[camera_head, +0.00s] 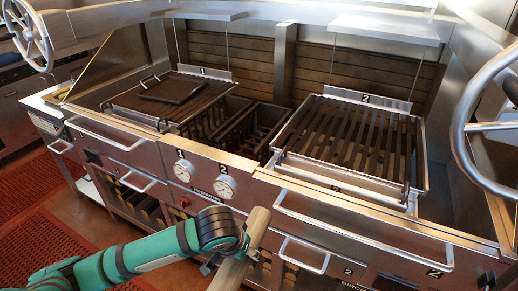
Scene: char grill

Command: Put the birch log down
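A pale birch log (254,229) is at the bottom centre of the head view, tilted, with its upper end near the front edge of the grill. My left gripper (222,259) is shut around the log and holds it in front of the grill's front panel. The lower end of the log runs down towards the bottom edge of the picture. The far finger is partly hidden by the log. My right gripper is not in view.
The steel char grill carries a left grate (215,90) with a dark press (172,90) on it, and a bare right grate (345,137). Handles (303,256) and dials (226,187) stick out in front. Large handwheels (468,130) stand at both sides. Red floor mats (45,255) lie left.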

